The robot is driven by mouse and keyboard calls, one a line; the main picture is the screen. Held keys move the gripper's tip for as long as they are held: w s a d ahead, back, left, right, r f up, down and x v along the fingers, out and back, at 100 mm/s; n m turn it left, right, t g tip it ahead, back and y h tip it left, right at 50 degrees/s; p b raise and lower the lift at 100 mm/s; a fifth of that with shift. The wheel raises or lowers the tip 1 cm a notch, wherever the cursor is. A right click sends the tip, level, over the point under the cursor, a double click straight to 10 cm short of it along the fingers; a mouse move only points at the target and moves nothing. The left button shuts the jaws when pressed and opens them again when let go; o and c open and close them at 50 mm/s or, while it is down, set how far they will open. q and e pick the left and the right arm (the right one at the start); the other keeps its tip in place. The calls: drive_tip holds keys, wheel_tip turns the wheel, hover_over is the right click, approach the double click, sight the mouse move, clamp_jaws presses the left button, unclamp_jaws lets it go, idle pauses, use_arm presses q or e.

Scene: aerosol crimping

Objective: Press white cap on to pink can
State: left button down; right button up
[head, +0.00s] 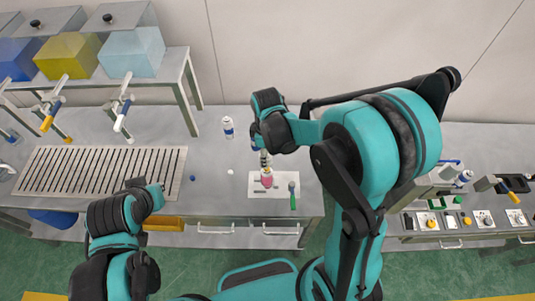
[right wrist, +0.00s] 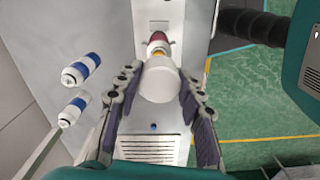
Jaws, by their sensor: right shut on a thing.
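The pink can (head: 267,178) stands on a white mat on the bench. It also shows beyond the fingers in the right wrist view (right wrist: 158,37). My right gripper (head: 265,154) is just above and behind the can in the head view. In the right wrist view its fingers (right wrist: 160,82) are shut around a white rounded piece (right wrist: 162,88), in line with the can. I cannot tell whether this piece is the white cap or touches the can. A small white cap-like thing (head: 230,172) lies left of the mat. My left gripper (head: 146,188) is away at lower left; its fingers are unclear.
A blue cap-like thing (head: 191,177) lies near the slotted rack (head: 100,173). Blue-and-white cans (right wrist: 82,70) stand behind; one shows in the head view (head: 228,127). A green-handled tool (head: 292,194) lies on the mat's right. Bench room left of the mat is mostly clear.

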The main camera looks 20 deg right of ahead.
drive_tip(key=shift+d+f+b, duration=0.1)
drive_tip(key=shift+f+b, duration=2.25)
drive_tip(key=shift+f, duration=0.7)
drive_tip(key=shift+b, duration=0.35)
drive_tip(key=o, duration=1.4)
drive_tip(key=shift+c, duration=0.2)
drive_tip(key=shift+r, duration=0.2)
drive_tip(key=shift+r+p, duration=2.55)
drive_tip(key=shift+r, duration=0.85)
